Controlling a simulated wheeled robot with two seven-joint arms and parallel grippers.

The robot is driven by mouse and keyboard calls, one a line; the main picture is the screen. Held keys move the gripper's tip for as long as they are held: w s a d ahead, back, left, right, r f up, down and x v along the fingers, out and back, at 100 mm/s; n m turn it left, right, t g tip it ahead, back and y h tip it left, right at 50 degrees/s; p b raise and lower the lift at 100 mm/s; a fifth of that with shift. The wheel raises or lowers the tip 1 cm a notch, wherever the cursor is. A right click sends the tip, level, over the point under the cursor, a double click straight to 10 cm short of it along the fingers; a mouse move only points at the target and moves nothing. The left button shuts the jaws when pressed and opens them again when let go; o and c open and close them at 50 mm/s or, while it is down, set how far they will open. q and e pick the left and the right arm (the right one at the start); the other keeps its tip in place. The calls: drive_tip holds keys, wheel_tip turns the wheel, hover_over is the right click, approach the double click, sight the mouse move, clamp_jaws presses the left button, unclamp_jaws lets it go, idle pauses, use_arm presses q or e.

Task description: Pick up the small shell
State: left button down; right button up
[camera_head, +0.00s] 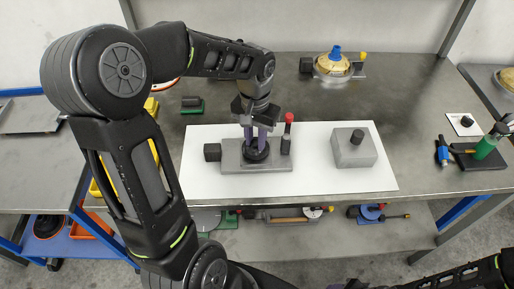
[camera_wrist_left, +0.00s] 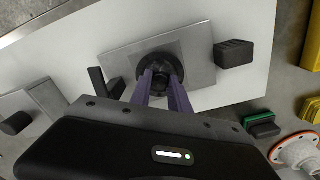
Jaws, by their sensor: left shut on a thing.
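A dark round part (camera_head: 256,153), which may be the small shell, sits on the grey metal block fixture (camera_head: 280,164) on the white mat. My left gripper (camera_head: 256,140) points down over it, and its purple fingers are shut on the part's narrow upper piece. In the left wrist view the dark round part (camera_wrist_left: 160,66) shows between the fingertips of my left gripper (camera_wrist_left: 163,85), over the fixture plate (camera_wrist_left: 122,54). The part appears to rest on the plate; its underside is hidden. My right gripper is out of view.
A grey block with a black knob (camera_head: 355,148) stands to the right on the white mat (camera_head: 320,182). A red-topped post (camera_head: 288,125) stands close beside the gripper. The front right mat is clear.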

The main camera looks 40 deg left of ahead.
use_arm(q)
drive_tip(key=shift+r+p, duration=1.85)
drive_tip(key=shift+r, duration=0.95)
drive_tip(key=shift+f, duration=0.1)
